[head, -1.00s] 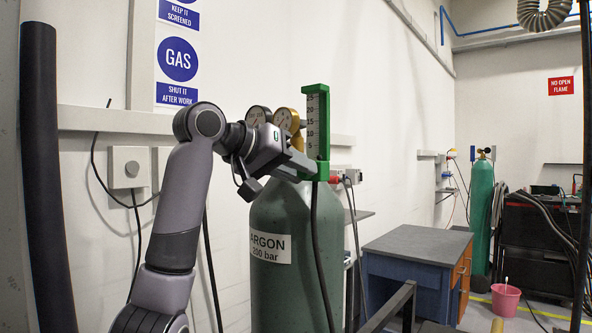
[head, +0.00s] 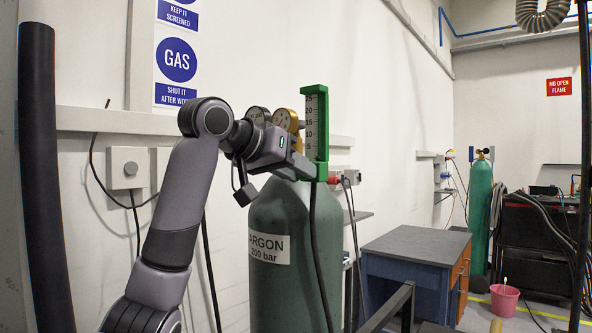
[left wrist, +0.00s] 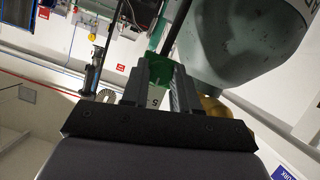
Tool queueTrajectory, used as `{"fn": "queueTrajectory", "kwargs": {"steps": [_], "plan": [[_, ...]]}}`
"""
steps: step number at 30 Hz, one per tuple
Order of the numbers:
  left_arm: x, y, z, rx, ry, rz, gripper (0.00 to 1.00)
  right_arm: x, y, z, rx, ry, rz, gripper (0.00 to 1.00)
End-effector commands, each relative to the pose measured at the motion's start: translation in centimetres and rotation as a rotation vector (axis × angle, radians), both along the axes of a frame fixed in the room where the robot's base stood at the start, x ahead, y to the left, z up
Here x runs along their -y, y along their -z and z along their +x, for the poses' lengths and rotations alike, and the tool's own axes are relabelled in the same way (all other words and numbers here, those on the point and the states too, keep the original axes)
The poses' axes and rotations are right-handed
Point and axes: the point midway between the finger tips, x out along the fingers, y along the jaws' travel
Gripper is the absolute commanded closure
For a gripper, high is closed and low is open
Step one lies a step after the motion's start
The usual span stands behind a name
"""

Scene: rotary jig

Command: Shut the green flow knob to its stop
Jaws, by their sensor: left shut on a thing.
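The green-framed flowmeter (head: 317,128) with its white scale stands upright at the top of the green argon cylinder (head: 292,248). My left gripper (head: 308,172) reaches from the left to the flowmeter's lower end. In the left wrist view, my left gripper's two fingers (left wrist: 160,92) close on either side of a green part (left wrist: 158,70), which I take to be the flow knob. The gripper is shut on it. In the head view the fingers and the wrist hide the knob, so its turn angle cannot be read. My right gripper is not in view.
Two round gauges, one grey (head: 258,116) and one brass (head: 286,120), sit just behind my left wrist. A black hose hangs down the cylinder's front. A blue cabinet (head: 405,285) stands at right. The wall is close behind.

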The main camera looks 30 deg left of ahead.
Motion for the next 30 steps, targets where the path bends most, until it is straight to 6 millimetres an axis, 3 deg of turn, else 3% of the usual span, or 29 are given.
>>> {"fn": "queueTrajectory", "kwargs": {"steps": [1, 3, 14, 24, 30], "plan": [[0.0, 0.2, 0.0, -0.007, 0.001, 0.003, 0.68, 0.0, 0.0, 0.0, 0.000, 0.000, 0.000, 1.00], [0.0, 0.2, 0.0, -0.007, 0.001, 0.003, 0.46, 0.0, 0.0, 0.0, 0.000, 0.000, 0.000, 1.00], [-0.1, -0.1, -0.4, 0.000, 0.001, 0.000, 0.46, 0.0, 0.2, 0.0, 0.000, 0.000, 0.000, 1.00], [-0.9, -2.0, -5.1, 0.001, 0.000, 0.001, 0.46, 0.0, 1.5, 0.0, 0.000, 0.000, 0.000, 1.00], [-1.1, -2.5, -6.5, -0.003, 0.001, 0.000, 0.46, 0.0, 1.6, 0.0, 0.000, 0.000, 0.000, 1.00]]}}
